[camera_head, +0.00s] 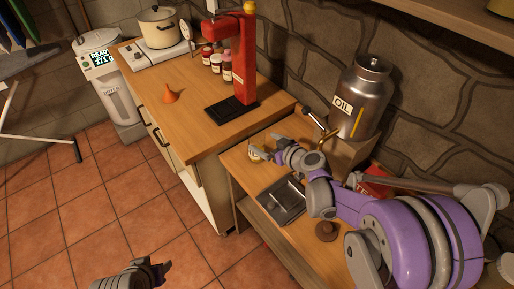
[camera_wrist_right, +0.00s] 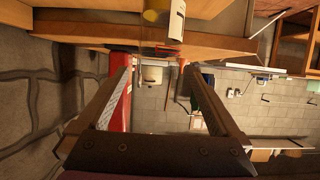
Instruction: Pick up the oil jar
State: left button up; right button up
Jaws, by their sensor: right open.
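A large metal canister labelled OIL (camera_head: 368,92) with a brass tap stands on a raised block against the stone wall in the head view. A small pale jar with yellow (camera_head: 256,153) is on the lower bench, partly hidden at my right gripper's fingertips. A yellow piece (camera_wrist_right: 153,15) and a white label (camera_wrist_right: 176,20) at the top edge of the right wrist view may be this jar. My right gripper (camera_head: 270,149) is open; in its wrist view nothing is seen clasped between the fingers (camera_wrist_right: 157,75). My left gripper (camera_head: 163,272) is low over the floor, its jaws unclear.
A black tray (camera_head: 282,201) and a brown round piece (camera_head: 326,231) lie on the lower bench. The tiled floor at left is largely clear.

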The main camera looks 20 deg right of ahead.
aim_at(252, 135)
jog(key=x, duration=0.8)
jog(key=shift+w+f, duration=0.15)
jog(key=shift+w, duration=0.2)
grip_shut()
